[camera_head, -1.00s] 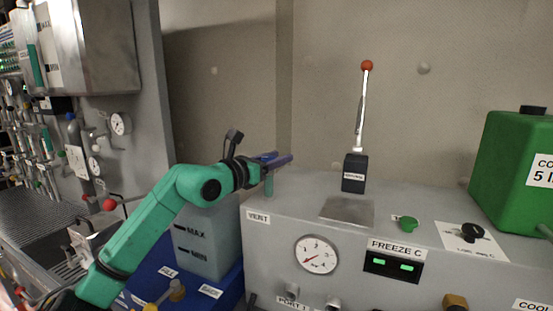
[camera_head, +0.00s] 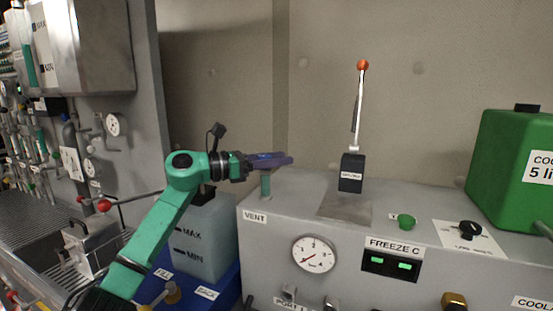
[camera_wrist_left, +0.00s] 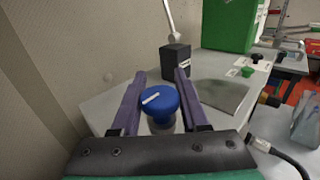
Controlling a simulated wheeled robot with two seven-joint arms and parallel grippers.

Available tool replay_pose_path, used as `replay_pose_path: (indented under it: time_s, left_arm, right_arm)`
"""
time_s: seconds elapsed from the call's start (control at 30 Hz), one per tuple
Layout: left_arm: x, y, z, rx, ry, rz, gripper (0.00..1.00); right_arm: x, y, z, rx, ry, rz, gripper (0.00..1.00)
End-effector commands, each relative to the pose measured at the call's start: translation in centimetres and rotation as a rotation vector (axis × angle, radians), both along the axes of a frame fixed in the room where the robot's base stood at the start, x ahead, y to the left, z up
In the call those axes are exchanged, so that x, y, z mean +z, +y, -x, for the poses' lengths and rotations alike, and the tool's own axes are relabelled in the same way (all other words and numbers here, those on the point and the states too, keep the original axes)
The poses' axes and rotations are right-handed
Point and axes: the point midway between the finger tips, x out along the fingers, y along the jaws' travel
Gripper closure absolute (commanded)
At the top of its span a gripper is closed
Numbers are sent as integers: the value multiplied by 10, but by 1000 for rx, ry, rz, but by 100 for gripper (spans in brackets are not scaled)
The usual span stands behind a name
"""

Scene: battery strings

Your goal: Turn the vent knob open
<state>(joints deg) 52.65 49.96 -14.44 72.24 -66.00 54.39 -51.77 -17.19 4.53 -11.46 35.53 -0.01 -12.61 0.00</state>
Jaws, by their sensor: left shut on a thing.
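The vent knob (camera_wrist_left: 158,106) is a round blue knob with a white pointer mark, seen in the left wrist view between the purple fingers of my left gripper (camera_wrist_left: 160,75). The white mark slants across its top. In the head view my left gripper (camera_head: 288,160) is level above the "VENT" label (camera_head: 255,217), shut on the knob, and its fingers hide the knob there. My right gripper is in neither view.
The grey cabinet also carries a gauge (camera_head: 313,254), a green button (camera_head: 406,221) and a black dial (camera_head: 469,229). A green container (camera_head: 505,150) stands at right.

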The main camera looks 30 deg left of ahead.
Motion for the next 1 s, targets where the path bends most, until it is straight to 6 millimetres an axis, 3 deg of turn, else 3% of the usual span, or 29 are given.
replay_pose_path:
  time_s: [0.37, 0.4, 0.43, 0.47, 0.83, 1.0]
  left_arm:
    - [-1, -1, 0, -7, 2, -1, 100]
    - [-1, -1, 0, -7, 3, -1, 40]
    - [-1, -1, 0, -7, 2, -1, 29]
    - [-1, -1, 0, -6, 2, -1, 26]
    - [-2, 3, 3, -3, 1, 0, 26]
    - [-7, 23, 24, -1, 1, -5, 26]
  right_arm:
    - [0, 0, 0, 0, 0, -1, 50]
    - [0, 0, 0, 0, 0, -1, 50]
    - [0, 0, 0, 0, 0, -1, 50]
    - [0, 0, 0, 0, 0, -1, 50]
    - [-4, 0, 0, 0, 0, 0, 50]
    - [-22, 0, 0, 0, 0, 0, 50]
